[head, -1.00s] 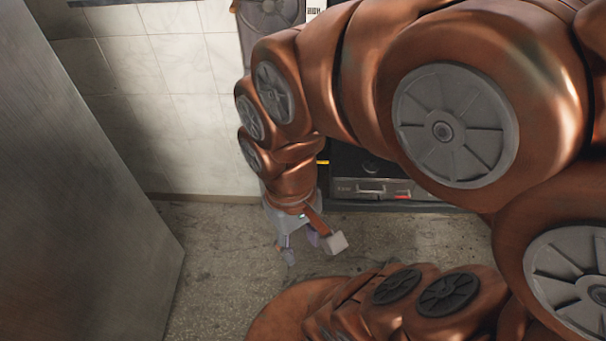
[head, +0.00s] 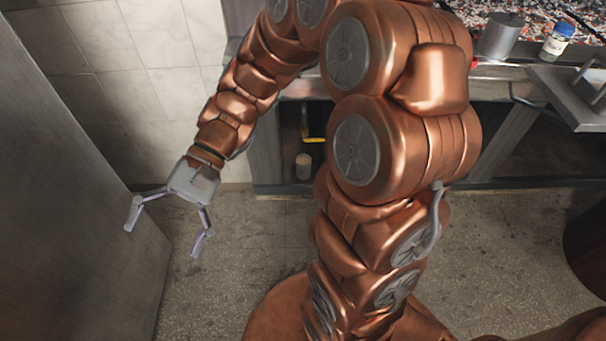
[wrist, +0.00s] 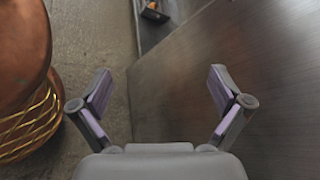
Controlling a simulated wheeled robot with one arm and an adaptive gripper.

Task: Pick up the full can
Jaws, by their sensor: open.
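My gripper (head: 164,238) hangs open and empty over the floor at the left of the head view, close to a large grey metal panel (head: 55,190). In the wrist view its spread fingers (wrist: 160,75) have nothing between them. I cannot tell for sure which thing is the full can. A grey metal cylinder (head: 500,37) stands on the counter at the upper right. I see no label on either.
A jar with a blue lid (head: 558,40) stands on the counter (head: 490,72) near the grill bed (head: 480,12). A metal tray (head: 570,95) juts out at the right. The metal panel fills the wrist view's right side. Bare floor (head: 245,235) lies right of my gripper.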

